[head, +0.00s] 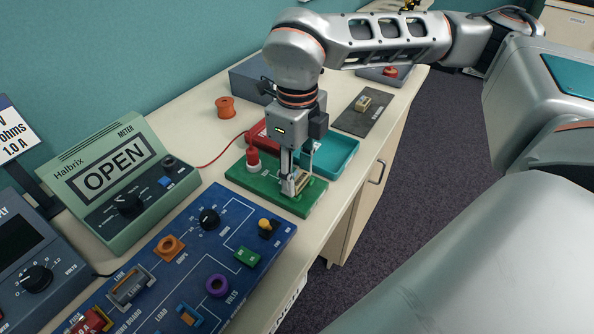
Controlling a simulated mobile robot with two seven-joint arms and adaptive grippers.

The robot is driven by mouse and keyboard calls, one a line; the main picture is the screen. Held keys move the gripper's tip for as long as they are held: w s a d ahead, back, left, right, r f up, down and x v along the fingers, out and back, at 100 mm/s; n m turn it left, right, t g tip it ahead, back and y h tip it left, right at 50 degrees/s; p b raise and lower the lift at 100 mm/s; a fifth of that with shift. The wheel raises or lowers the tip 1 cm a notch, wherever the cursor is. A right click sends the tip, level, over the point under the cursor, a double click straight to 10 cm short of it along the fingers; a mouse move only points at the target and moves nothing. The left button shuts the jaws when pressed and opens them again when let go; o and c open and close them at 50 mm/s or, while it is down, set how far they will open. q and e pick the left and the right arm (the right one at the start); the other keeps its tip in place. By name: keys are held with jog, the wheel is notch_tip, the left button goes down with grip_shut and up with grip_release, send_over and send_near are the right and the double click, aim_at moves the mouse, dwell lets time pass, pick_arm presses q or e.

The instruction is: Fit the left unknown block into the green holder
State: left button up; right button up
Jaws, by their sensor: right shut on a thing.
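My right gripper (289,188) comes down over the green board (312,202), at the end nearest the table's front edge. It is shut on a small pale block, mostly hidden by the fingers, low over a beige-and-metal fitting (301,179). I cannot tell whether the block is seated or still above it. A red button on a white base (253,160) stands on the same board. A small green holder (247,256) is on the blue board (190,236). Another beige block (363,103) lies on a dark mat (352,122). My left gripper is not in view.
A green meter (120,180) reads OPEN, left of the boards. A teal tray (335,155) looks empty beside my gripper. An orange spool (225,107) and a grey box (250,80) stand at the back. The table's front edge is close to the green board.

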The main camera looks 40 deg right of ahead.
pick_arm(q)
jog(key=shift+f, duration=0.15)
pick_arm(e)
jog(key=shift+f, duration=0.2)
jog(key=o, duration=1.7)
jog(key=shift+c, duration=0.2)
jog(key=shift+r+p, duration=1.75)
jog(key=shift+r, duration=0.95)
jog(key=shift+w+r+p, duration=0.1)
jog(key=shift+r+p, duration=0.7)
jog(key=shift+r, duration=0.6)
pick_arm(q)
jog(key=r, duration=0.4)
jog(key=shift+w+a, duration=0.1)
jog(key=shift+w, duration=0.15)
pick_arm(e)
jog(key=shift+f, duration=0.1)
